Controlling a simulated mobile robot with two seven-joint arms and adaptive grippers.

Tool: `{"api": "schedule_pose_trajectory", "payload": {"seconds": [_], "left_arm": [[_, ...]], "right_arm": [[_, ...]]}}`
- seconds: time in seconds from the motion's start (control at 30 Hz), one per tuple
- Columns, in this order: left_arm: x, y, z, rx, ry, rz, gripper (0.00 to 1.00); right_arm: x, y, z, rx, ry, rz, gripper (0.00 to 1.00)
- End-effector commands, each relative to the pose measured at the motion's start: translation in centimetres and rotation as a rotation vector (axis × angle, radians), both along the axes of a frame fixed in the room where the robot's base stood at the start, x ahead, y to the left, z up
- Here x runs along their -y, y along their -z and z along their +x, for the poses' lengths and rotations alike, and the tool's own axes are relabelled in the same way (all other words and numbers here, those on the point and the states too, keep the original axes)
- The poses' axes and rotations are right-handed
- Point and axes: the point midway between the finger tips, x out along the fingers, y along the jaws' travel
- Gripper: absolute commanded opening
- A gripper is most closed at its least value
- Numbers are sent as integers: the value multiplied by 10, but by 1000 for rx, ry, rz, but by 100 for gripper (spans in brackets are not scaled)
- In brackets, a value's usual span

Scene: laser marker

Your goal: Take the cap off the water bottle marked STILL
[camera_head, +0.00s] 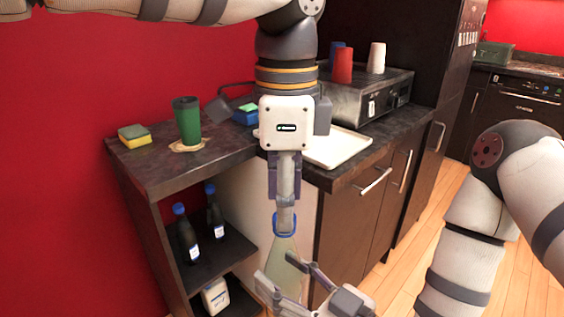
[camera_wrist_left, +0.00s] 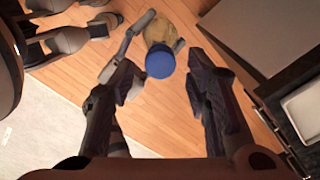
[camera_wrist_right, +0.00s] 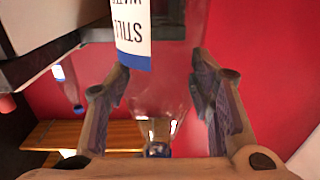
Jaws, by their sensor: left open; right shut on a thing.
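The clear water bottle (camera_head: 286,252) is upright in my right gripper (camera_head: 289,277), whose fingers are around its body. Its label (camera_wrist_right: 132,32) reads STILL in the right wrist view, upside down. Its blue cap (camera_wrist_left: 160,63) is on top, between the two spread fingers of my left gripper (camera_wrist_left: 165,88) in the left wrist view. My left gripper points down from above. In the head view a finger of it covers the middle of the cap (camera_head: 275,224). I cannot tell whether a finger touches the cap.
A dark counter (camera_head: 160,165) holds a green cup (camera_head: 187,122), a sponge (camera_head: 134,136) and a white tray (camera_head: 340,150). Two dark blue-capped bottles (camera_head: 188,238) stand on the shelf below. A closed cabinet (camera_head: 350,220) is just behind the held bottle. Wooden floor is open at right.

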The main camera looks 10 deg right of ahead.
Motion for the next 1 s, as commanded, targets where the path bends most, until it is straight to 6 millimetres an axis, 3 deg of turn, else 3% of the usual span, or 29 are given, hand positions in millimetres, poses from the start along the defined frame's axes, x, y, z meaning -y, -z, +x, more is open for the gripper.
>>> {"api": "schedule_pose_trajectory", "payload": {"seconds": [0.13,0.4,0.43,0.6,0.77,0.87,1.0], "left_arm": [[0,16,0,0,-2,0,44],[0,20,0,2,-3,0,44],[0,20,0,2,-3,0,41],[0,20,0,2,-4,0,3],[0,20,0,2,-5,0,0],[0,19,0,4,-122,5,0],[0,19,0,10,-458,6,0]], "right_arm": [[0,-1,0,3,0,1,0],[0,-1,0,3,0,1,0],[0,-1,0,3,0,1,0],[0,-1,0,3,0,1,0],[0,-1,0,3,0,1,0],[0,-1,0,4,0,2,0],[0,-1,0,4,0,2,0]]}}
